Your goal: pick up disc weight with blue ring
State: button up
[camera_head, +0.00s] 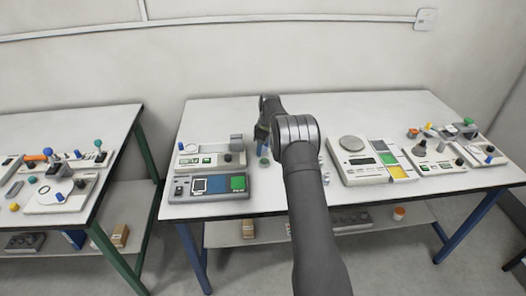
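My arm reaches up over the middle table (230,112), and my gripper (262,143) points down over its white top, beside a grey instrument. The fingers are small and dark, so I cannot tell if they are open or shut or hold anything. A small round greenish item (264,161) sits on the table just below the gripper. No disc weight with a blue ring can be made out for certain. My arm hides part of the table's middle.
A scale with a round pan (352,143) stands right of my arm. A box with blue and green panels (210,186) lies at the front left. Small apparatus (421,148) crowds the right end. A second table (60,119) stands left, across a gap.

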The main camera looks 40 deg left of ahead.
jog(key=c, duration=0.8)
jog(key=shift+c, duration=0.2)
jog(key=shift+r, duration=0.15)
